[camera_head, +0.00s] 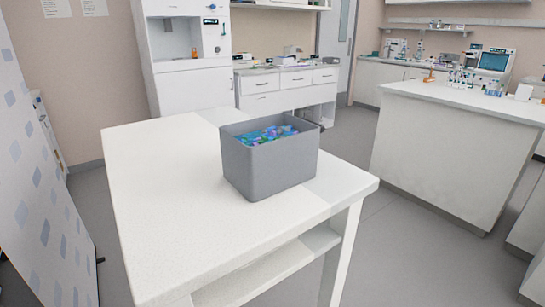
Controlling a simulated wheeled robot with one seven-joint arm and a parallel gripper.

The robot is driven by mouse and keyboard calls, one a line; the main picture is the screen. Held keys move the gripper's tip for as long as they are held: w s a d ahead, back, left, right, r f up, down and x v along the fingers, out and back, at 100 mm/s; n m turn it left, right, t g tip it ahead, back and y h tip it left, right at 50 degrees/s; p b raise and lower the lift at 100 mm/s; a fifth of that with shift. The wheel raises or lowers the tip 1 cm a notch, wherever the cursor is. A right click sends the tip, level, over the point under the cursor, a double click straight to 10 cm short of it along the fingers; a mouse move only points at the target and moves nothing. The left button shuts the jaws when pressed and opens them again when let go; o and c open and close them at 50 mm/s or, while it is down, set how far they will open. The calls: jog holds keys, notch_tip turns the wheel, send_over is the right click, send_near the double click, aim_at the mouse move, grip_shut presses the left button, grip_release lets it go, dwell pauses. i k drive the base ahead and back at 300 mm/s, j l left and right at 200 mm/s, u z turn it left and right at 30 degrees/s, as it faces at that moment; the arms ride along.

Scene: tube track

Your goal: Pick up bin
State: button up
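A grey, open-topped bin (270,169) stands upright on a white table (165,215) in front of me, towards the table's right side. It holds many small blue, green and purple pieces (266,135), which lie below its rim. Nothing touches the bin except the table under it. My gripper is not in view.
The table top left of and in front of the bin is clear, with a shelf (255,277) below. A white lab bench (455,150) with bottles stands at right, across open grey floor (375,235). A patterned panel (38,190) stands close at left.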

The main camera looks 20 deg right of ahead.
aim_at(263, 158)
jog(key=i+l, duration=0.15)
jog(key=l, duration=0.2)
jog(key=i+l+u, duration=0.1)
jog(key=l, duration=0.25)
jog(key=i+l+u, duration=0.1)
jog(key=l, duration=0.3)
jog(key=i+l, duration=0.2)
jog(key=l, duration=0.2)
jog(key=i+l+u, duration=0.1)
jog(key=l, duration=0.25)
